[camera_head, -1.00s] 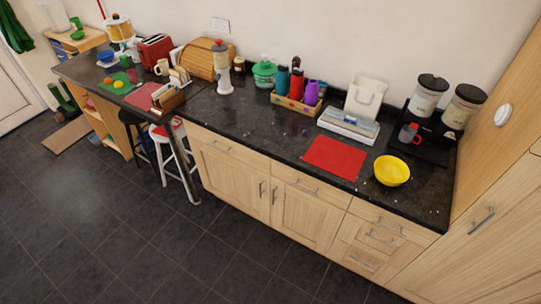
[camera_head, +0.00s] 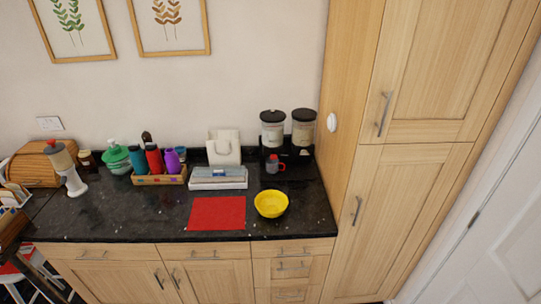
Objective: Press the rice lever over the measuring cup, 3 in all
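Two clear dispensers with black lids stand at the back right of the counter against the tall cabinet, a left dispenser (camera_head: 272,128) and a right dispenser (camera_head: 303,127). I cannot tell from here which one holds rice, and their levers are too small to make out. A small cup with a red handle (camera_head: 272,164), likely the measuring cup, stands below the left dispenser. A yellow bowl (camera_head: 271,203) sits in front of it on the dark counter. Neither of my grippers is in view.
A red mat (camera_head: 217,213) lies left of the bowl. A white box (camera_head: 218,178) and a wooden tray of bottles (camera_head: 160,180) stand behind it. A tall wooden cabinet (camera_head: 345,190) closes off the counter's right end. The counter front near the bowl is clear.

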